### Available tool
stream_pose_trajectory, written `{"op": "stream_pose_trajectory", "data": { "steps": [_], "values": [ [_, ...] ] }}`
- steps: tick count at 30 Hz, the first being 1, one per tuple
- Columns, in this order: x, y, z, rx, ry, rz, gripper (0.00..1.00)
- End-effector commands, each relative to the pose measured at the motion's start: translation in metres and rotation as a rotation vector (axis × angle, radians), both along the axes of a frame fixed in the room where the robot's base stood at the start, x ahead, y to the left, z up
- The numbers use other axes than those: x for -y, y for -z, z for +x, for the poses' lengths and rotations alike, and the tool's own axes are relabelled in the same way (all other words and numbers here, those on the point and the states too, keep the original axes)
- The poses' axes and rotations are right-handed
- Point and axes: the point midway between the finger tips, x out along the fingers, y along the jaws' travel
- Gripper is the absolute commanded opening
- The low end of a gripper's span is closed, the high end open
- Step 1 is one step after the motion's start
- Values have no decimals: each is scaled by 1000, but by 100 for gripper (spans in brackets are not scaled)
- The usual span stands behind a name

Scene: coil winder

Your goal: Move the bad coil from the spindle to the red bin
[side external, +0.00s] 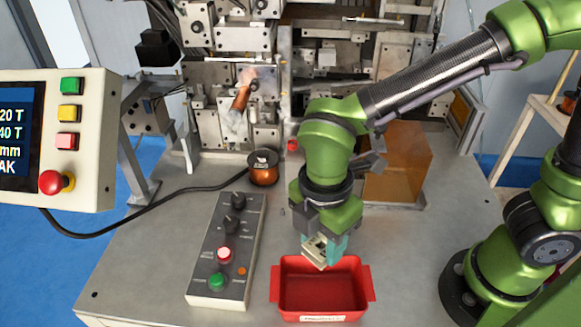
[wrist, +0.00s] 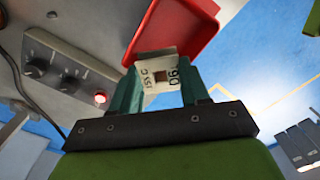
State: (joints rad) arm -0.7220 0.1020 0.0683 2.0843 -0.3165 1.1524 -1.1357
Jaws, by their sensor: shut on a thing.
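My gripper (side external: 323,250) points down above the back edge of the red bin (side external: 369,283). Its teal fingers are shut on the coil (side external: 314,246), a small pale bobbin. In the wrist view the coil (wrist: 158,64) sits between both fingertips (wrist: 160,88), with printed marks and a small brown square at its middle. The red bin (wrist: 192,22) shows beyond it. The bin's visible floor in the side view looks empty. I cannot clearly pick out the spindle on the machine.
A control box (side external: 228,250) with knobs and buttons stands left of the bin. A copper wire spool (side external: 263,168) sits behind it, near a black cable. The winding machine (side external: 235,40) fills the back. The grey table (side external: 420,240) is clear right of the bin.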

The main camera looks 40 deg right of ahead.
Motion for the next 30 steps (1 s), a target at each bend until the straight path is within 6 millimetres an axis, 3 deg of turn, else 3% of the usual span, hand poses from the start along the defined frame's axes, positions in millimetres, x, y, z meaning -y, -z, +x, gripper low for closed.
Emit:
{"op": "stream_pose_trajectory", "data": {
  "steps": [3, 24, 30],
  "values": [
    [-3, 13, -18, 5, -47, 3, 17],
    [-3, 108, -15, 19, -36, 13, 17],
    [-3, 117, -15, 22, -35, 16, 17]
  ]
}}
